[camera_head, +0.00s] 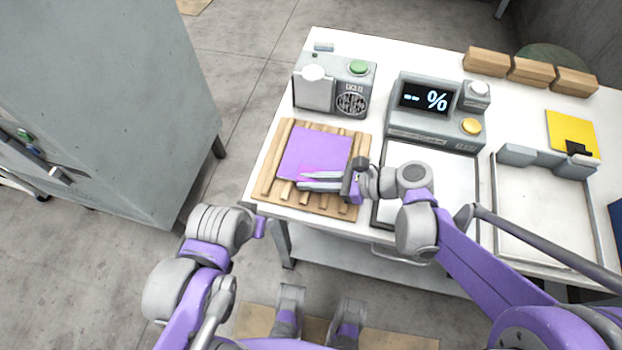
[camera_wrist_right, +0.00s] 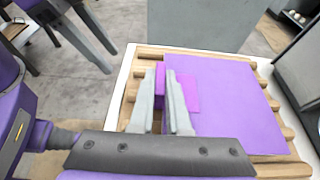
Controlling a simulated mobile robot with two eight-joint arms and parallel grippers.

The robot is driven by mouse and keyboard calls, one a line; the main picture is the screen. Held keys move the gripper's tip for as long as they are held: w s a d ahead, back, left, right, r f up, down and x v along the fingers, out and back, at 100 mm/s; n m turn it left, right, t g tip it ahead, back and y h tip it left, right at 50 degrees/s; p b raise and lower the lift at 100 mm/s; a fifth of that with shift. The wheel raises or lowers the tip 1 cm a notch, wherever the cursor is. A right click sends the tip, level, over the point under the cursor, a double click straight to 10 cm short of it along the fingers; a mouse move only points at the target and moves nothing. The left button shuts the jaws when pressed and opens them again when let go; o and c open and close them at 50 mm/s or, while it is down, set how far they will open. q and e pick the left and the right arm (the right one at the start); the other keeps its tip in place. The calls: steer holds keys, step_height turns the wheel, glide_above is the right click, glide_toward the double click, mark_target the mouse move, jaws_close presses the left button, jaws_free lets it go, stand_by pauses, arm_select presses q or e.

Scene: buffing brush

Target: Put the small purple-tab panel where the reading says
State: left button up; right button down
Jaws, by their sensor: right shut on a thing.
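The purple panel (camera_head: 314,152) lies on a slatted wooden rack (camera_head: 265,180) at the table's left side, its magenta tab (camera_head: 312,172) towards the near edge. The panel also shows in the right wrist view (camera_wrist_right: 225,105), with the tab (camera_wrist_right: 192,92) at the fingers. My right gripper (camera_head: 305,181) is shut on the panel at its tab; the panel is still over the slats. The meter display (camera_head: 424,98) reads "-- %". My left gripper (camera_head: 260,228) is left of the table's near corner, small and partly hidden, so its jaws cannot be made out.
A grey device with a green button (camera_head: 358,67) stands behind the rack. A pale plate (camera_head: 428,182) lies before the meter. An empty-looking tray (camera_head: 540,208) is at right, with a yellow panel (camera_head: 571,130) behind it and wooden blocks (camera_head: 531,71) at the back. A grey cabinet (camera_head: 100,90) stands left.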

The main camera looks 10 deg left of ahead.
steer(key=c, duration=1.3)
jaws_free()
steer(key=shift+f, duration=0.2)
steer(key=shift+c, duration=0.2)
steer(key=o, duration=0.4)
steer(key=shift+r, duration=0.1)
steer(key=shift+o, duration=0.2)
steer(key=shift+r, duration=0.1)
steer(key=shift+d+r, duration=0.2)
steer(key=shift+d, duration=0.05)
steer(key=p+v, duration=0.1)
steer(key=v, duration=1)
steer(key=shift+d, duration=0.25)
